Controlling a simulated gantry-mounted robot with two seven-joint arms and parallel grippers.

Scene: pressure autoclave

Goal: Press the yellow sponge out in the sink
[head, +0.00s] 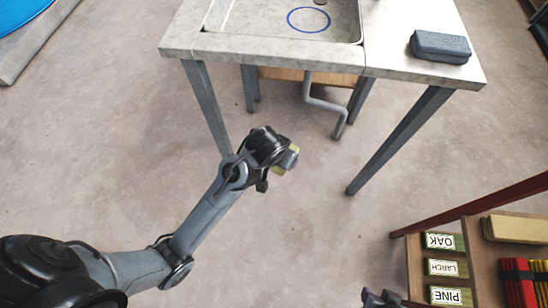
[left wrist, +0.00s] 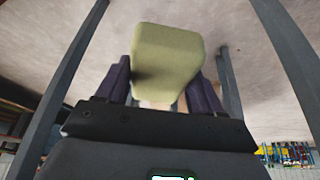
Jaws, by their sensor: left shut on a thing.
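The yellow sponge (left wrist: 167,55) is pale yellow and block-shaped. In the left wrist view it sits between the two dark fingers of my left gripper (left wrist: 163,85), which is shut on it. In the head view my left gripper (head: 288,160) hangs in front of and below the counter, and only small bits of the sponge (head: 278,170) show around it. The sink (head: 250,22) is at the top of the head view, set in the grey counter, with a blue ring (head: 308,20) on its floor. The sink's far part is cut off. A dark tip of my right gripper (head: 380,298) shows at the bottom edge.
The counter (head: 400,55) stands on slanted grey legs, with a drain pipe (head: 322,102) below the sink. A dark blue-grey block (head: 440,47) lies on its right side. A wooden shelf (head: 485,270) with labelled blocks is at lower right. The floor between is clear.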

